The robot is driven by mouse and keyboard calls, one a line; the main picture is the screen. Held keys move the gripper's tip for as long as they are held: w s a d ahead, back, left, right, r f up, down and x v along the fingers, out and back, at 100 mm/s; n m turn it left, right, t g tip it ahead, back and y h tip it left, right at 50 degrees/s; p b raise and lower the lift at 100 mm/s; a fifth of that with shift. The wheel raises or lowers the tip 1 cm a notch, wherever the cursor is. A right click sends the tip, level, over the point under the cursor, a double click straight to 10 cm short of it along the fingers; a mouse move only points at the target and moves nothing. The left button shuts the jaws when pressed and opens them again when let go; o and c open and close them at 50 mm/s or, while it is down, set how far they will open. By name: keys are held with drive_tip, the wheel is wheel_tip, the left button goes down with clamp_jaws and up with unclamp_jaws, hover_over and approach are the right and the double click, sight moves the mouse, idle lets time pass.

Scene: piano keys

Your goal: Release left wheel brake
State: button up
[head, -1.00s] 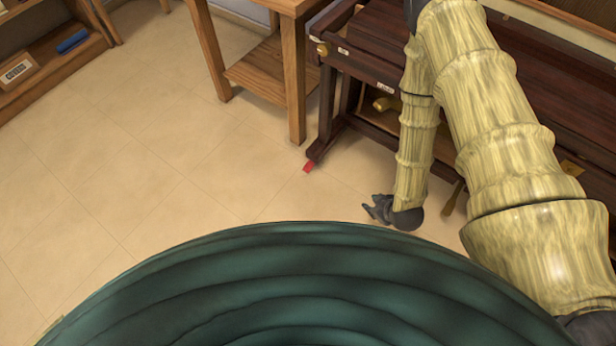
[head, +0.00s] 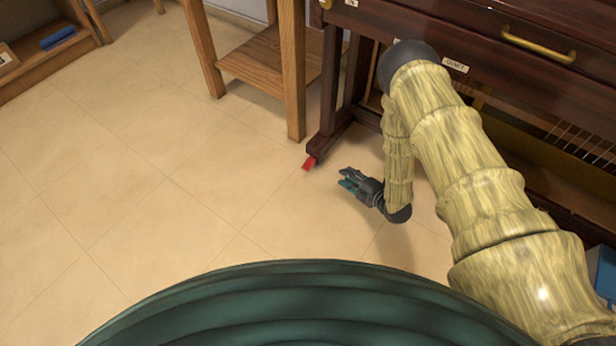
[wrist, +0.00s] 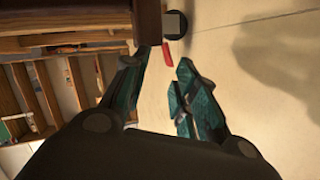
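The left wheel brake is a small red tab (head: 309,163) low at the front foot of the piano's left leg, just above the floor. In the wrist view the red tab (wrist: 167,54) shows ahead of my gripper, next to a dark round wheel (wrist: 174,24) under the piano leg (wrist: 147,22). My gripper (head: 345,178) is low over the floor, to the right of the tab and apart from it. In the wrist view its two teal fingers (wrist: 160,72) are spread with nothing between them. Whether the tab is up or down I cannot tell.
The dark piano (head: 480,30) stands behind my arm. A wooden side table (head: 291,70) stands left of the piano leg. A shelf (head: 40,75) is at the far left. A blue object (head: 603,270) is at the right edge. The tiled floor (head: 150,190) at left is clear.

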sight(308, 167)
drive_tip(key=w+a+f+n+y+b, duration=0.1)
drive_tip(key=f+n+b, duration=0.1)
drive_tip(key=b, duration=0.1)
drive_tip(key=w+a+f+n+y+b, duration=0.1)
drive_tip(key=a+f+n+y+b, duration=0.1)
drive_tip(key=f+n+b, duration=0.1)
drive_tip(key=w+a+f+n+y+b, duration=0.1)
drive_tip(key=w+f+n+b, duration=0.1)
drive_tip(key=b, duration=0.1)
drive_tip(key=shift+a+f+y, duration=0.3)
drive_tip(key=shift+f+y, duration=0.1)
drive_tip(key=shift+w+a+f+n+g+y+b, duration=0.25)
drive_tip(key=shift+a+n+g+y+b, duration=0.2)
drive_tip(key=shift+n+b, duration=0.35)
drive_tip(key=b+x, duration=0.5)
drive_tip(key=x, duration=0.4)
drive_tip(key=shift+f, duration=0.1)
drive_tip(key=shift+b+x, duration=0.4)
drive_tip(key=shift+x, duration=0.45)
drive_tip(key=shift+c, duration=0.4)
clamp_jaws()
